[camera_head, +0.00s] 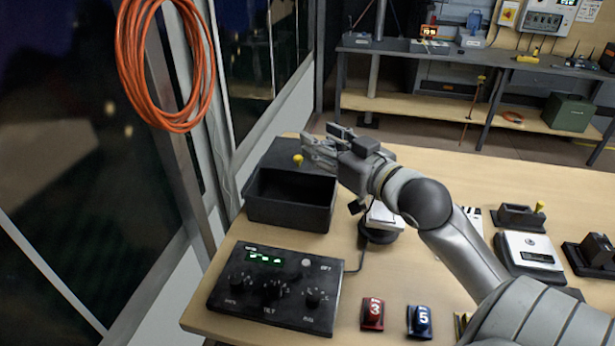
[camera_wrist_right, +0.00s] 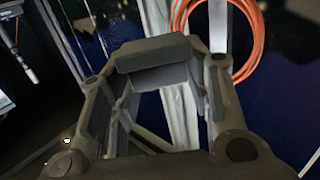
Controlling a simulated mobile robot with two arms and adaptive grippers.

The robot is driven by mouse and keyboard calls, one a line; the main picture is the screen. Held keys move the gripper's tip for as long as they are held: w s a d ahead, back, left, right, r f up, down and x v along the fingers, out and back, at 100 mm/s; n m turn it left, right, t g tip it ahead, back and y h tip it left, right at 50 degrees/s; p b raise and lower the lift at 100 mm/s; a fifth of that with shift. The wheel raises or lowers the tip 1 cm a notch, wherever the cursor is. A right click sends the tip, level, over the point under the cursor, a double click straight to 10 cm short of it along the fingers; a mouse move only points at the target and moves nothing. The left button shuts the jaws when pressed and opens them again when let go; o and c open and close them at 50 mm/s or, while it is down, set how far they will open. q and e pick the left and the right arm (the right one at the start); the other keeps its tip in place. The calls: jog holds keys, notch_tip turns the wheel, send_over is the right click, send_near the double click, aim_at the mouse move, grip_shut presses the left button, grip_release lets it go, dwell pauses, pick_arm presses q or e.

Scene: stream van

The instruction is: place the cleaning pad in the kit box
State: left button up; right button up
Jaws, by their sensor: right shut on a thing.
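The kit box appears to be the black open-topped bin (camera_head: 290,214) at the table's left end. Its visible inside looks empty; the far right corner is hidden by my gripper. The pad is hard to tell from the fingers in the head view. My left gripper is not in view.
A black control panel (camera_head: 275,287) with knobs sits in front of the box. A yellow knob (camera_head: 298,159) shows behind it. An orange cable coil (camera_head: 133,65) hangs at the left.

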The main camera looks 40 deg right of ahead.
jog(key=w+d+f, duration=0.4)
jog(key=w+d, duration=0.1)
jog(key=w, duration=0.1)
jog(key=p, duration=0.1)
send_over(320, 174)
notch_tip(320, 174, down, 5)
notch_tip(320, 174, down, 3)
jog(key=shift+f+p, duration=0.1)
jog(key=shift+p, duration=0.25)
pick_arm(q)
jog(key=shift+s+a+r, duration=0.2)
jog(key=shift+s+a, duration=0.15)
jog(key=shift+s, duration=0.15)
pick_arm(e)
jog(key=shift+f, duration=0.1)
jog(key=shift+f, duration=0.55)
jog(key=o, duration=0.9)
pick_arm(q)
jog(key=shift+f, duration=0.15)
